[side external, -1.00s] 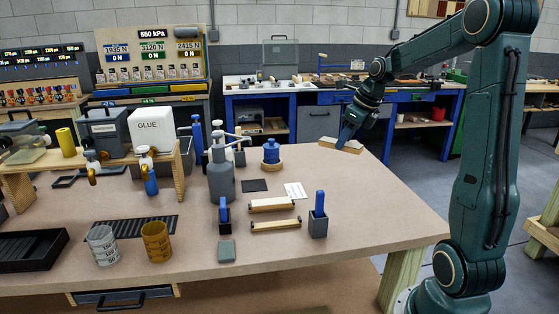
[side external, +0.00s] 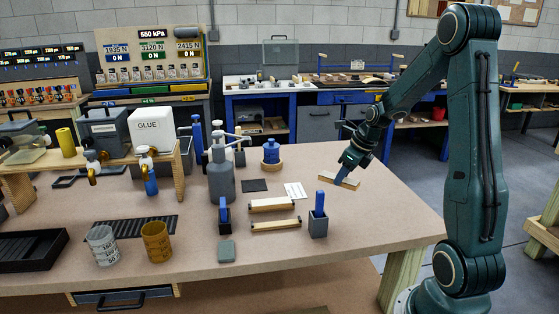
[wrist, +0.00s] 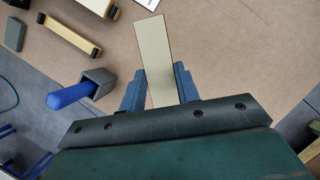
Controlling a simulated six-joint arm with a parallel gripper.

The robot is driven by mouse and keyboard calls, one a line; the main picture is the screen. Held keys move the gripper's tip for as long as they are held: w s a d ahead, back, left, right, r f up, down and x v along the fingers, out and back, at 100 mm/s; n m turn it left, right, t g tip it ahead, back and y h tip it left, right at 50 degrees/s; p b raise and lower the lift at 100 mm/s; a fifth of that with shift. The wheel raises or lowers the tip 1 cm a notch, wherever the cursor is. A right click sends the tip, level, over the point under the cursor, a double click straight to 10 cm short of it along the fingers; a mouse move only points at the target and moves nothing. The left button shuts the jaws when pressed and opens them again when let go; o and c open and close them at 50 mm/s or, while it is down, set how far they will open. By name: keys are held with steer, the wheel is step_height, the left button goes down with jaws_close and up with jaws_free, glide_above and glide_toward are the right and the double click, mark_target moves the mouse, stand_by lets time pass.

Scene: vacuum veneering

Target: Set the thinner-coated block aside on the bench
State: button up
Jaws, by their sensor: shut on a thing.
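My gripper (side external: 343,175) is over the right part of the bench (side external: 390,215), with its blue fingers closed on a flat, pale-topped block (side external: 328,177). In the wrist view my gripper (wrist: 160,88) has one finger on each long side of the block (wrist: 152,50), which extends forward from between them. I cannot tell whether the block touches the bench top. Two more pale blocks with dark ends lie side by side near the bench middle, a rear one (side external: 271,204) and a front one (side external: 276,225). The coating thickness cannot be read from these views.
A grey holder with a blue handle (side external: 319,215) stands left of my gripper. A white card (side external: 295,190), a dark pad (side external: 254,185) and a blue bottle (side external: 271,153) are further left. The bench's right front area is clear.

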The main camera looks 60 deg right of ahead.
glide_above(335, 208)
steer(key=s, duration=0.1)
steer(key=shift+s+f, duration=0.2)
steer(key=shift+f, duration=2.1)
steer(key=shift+f, duration=2.1)
steer(key=shift+f, duration=0.15)
steer(key=o, duration=0.9)
steer(key=shift+o, duration=0.2)
steer(key=shift+v, duration=6.2)
steer(key=shift+a, duration=0.1)
